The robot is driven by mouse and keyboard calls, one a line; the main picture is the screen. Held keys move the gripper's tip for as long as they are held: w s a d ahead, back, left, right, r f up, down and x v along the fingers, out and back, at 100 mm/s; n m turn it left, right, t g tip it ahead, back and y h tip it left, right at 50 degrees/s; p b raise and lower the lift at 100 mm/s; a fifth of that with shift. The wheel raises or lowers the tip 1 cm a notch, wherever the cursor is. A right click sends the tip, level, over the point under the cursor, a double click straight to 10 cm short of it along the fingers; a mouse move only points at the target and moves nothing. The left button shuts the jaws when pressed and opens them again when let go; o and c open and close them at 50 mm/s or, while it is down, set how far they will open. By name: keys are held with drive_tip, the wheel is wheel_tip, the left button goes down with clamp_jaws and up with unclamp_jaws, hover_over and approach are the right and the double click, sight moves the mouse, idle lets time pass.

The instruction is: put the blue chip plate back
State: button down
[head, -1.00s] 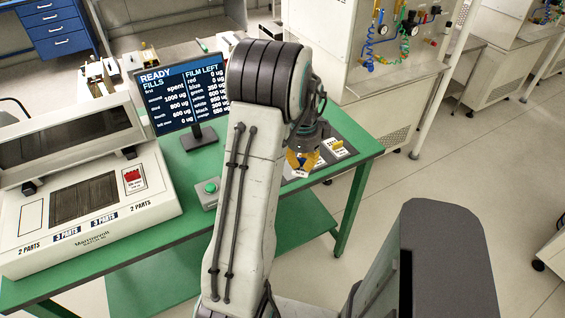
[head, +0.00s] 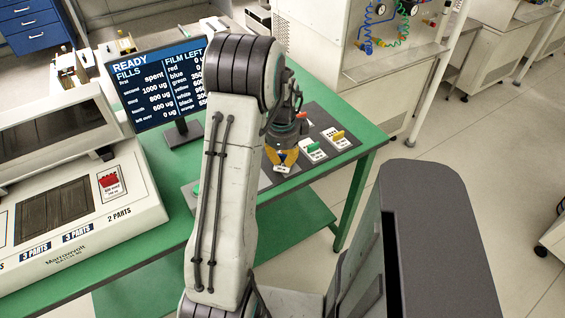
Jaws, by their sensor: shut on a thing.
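My gripper (head: 286,158), with orange fingers, points down over the grey mat (head: 270,152) at the right end of the green table. It is shut on a small white plate (head: 283,169) with dark print. The fingers hide the plate's handle, so I cannot confirm its blue colour. Whether the plate touches the mat is unclear.
To the right on the mat are white plates with a green handle (head: 314,150) and a yellow handle (head: 337,139); a red one (head: 301,117) shows behind the gripper. A monitor (head: 160,85) and a white machine (head: 75,215) stand left. My arm hides the table's middle.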

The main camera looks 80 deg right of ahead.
sight(282, 166)
drive_tip(key=shift+f, duration=0.4)
drive_tip(key=c, duration=1.3)
unclamp_jaws()
drive_tip(key=r, duration=0.8)
drive_tip(key=a+r, duration=0.1)
drive_tip(key=r, duration=0.3)
drive_tip(key=shift+a+r+p, duration=0.1)
drive_tip(key=shift+p, duration=0.2)
drive_tip(key=shift+w, duration=0.1)
